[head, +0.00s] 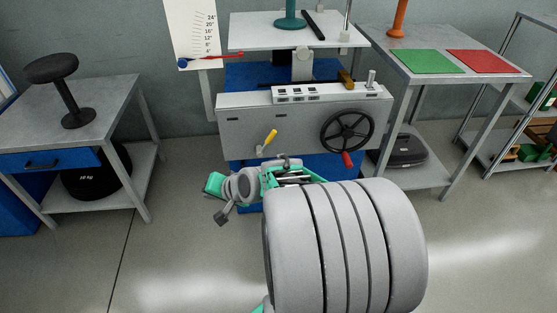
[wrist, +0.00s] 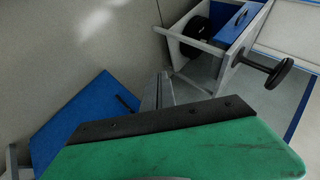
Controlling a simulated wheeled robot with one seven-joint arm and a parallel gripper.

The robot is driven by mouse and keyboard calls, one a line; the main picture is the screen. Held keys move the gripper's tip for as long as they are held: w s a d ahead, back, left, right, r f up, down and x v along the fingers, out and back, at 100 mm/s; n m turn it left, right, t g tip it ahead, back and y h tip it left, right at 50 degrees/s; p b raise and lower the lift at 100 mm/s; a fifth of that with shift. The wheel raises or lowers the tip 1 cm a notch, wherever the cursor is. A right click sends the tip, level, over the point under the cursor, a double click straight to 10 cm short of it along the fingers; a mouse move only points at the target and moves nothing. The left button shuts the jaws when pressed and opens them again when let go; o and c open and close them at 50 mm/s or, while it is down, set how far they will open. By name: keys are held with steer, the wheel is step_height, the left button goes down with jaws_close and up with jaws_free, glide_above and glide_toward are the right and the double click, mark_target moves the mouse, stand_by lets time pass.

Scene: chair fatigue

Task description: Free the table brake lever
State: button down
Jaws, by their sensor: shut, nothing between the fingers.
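A lever with a yellow handle (head: 270,137) sits on the left part of the grey front panel (head: 300,120) of the test machine, tilted up to the right from a small grey pivot. It is most likely the brake lever. My gripper (head: 213,185) is low in front of the machine, below and left of the lever and apart from it. It is shut and empty, pointing left. In the wrist view a large green and black part of my gripper (wrist: 165,121) fills the lower middle. The lever does not show in the wrist view.
A black handwheel (head: 347,131) with a red knob is on the panel's right. A bench with a black stool (head: 60,85) stands left; a bench with green and red mats (head: 432,61) stands right. A blue base (wrist: 75,120) lies below the machine. Open floor lies left of my arm.

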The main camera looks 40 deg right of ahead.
steer(key=w+d+f+m+t+h+b, duration=0.2)
steer(key=d+f+m+t+b, duration=0.15)
steer(key=d+f+m, duration=0.35)
steer(key=m+t+h+b, duration=0.3)
steer(key=m+h, duration=0.7)
steer(key=m, duration=0.4)
glide_toward(267, 142)
steer(key=s+d+f, duration=0.2)
steer(key=s+d, duration=0.2)
steer(key=s, duration=0.3)
steer(key=shift+w+d+r, duration=0.15)
steer(key=shift+r, duration=0.1)
steer(key=shift+w, duration=0.1)
steer(key=w+d+r, duration=0.2)
steer(key=w+d, duration=0.1)
steer(key=w, duration=0.8)
